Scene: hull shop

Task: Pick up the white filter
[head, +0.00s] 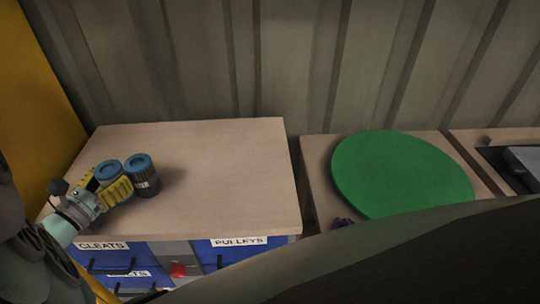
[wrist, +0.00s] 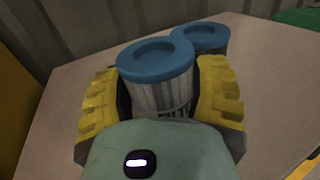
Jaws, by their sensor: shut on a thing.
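The white filter (wrist: 158,88) has a blue cap and a pale ribbed body with dark lettering. It stands upright between the two yellow fingers of my gripper (wrist: 160,95), which is shut on it. In the head view its blue cap (head: 107,168) shows at the left of the wooden top, and my gripper (head: 108,183) hides most of its body. A second blue-capped filter (head: 146,182), with a dark grey body and a pale label, stands close to its right. In the wrist view this one (wrist: 206,38) is just behind, partly hidden.
The wooden worktop (head: 230,180) is clear to the right of the filters. Blue drawers with labels (head: 235,254) and a red object (head: 178,270) are below. A green disc (head: 400,175) lies on the adjoining top. A ribbed wall (head: 250,70) stands behind.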

